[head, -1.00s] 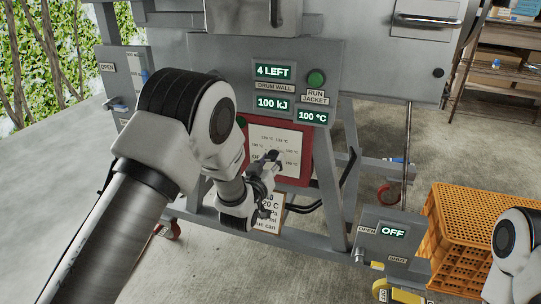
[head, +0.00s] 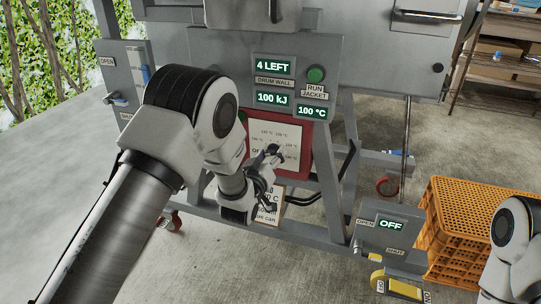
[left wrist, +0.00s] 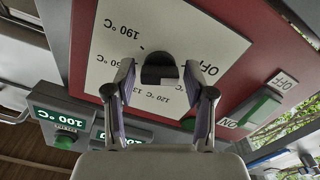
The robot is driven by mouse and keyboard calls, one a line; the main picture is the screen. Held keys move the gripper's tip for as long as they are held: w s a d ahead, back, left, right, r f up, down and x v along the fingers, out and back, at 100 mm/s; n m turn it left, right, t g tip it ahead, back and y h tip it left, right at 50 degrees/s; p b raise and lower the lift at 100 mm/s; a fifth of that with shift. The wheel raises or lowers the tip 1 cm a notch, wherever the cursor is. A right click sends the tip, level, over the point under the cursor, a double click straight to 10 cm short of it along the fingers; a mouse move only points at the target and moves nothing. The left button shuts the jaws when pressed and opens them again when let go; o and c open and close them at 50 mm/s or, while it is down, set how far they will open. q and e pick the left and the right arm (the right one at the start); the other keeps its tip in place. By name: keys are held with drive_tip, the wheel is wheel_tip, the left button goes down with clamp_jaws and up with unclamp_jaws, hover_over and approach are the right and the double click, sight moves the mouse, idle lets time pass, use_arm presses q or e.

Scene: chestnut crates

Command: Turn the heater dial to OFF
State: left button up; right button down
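The heater dial is a dark round knob (left wrist: 160,68) on a white plate (left wrist: 118,40) with temperature marks and OFF, set in a red panel (left wrist: 225,90). A pale patch shows on the knob's lower right side in the left wrist view; I cannot tell for sure which mark it points to. My left gripper (left wrist: 161,72) has its two fingers on either side of the knob, apart, with narrow gaps showing. In the head view the left gripper (head: 267,160) is at the panel and covers part of the plate. My right gripper is out of view.
A green switch (left wrist: 262,108) marked OFF and ON sits beside the plate. Displays read 4 LEFT (head: 273,65), 100 kJ and 100 °C, with a green button (head: 316,74) near them. An orange crate (head: 470,212) stands at the right beside a grey OFF box (head: 388,232).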

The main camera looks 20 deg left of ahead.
use_arm(q)
drive_tip(key=shift+s, duration=0.1)
drive_tip(key=s, duration=1.1)
drive_tip(key=shift+s+a, duration=0.2)
drive_tip(key=shift+s, duration=0.2)
drive_tip(key=shift+f, duration=0.1)
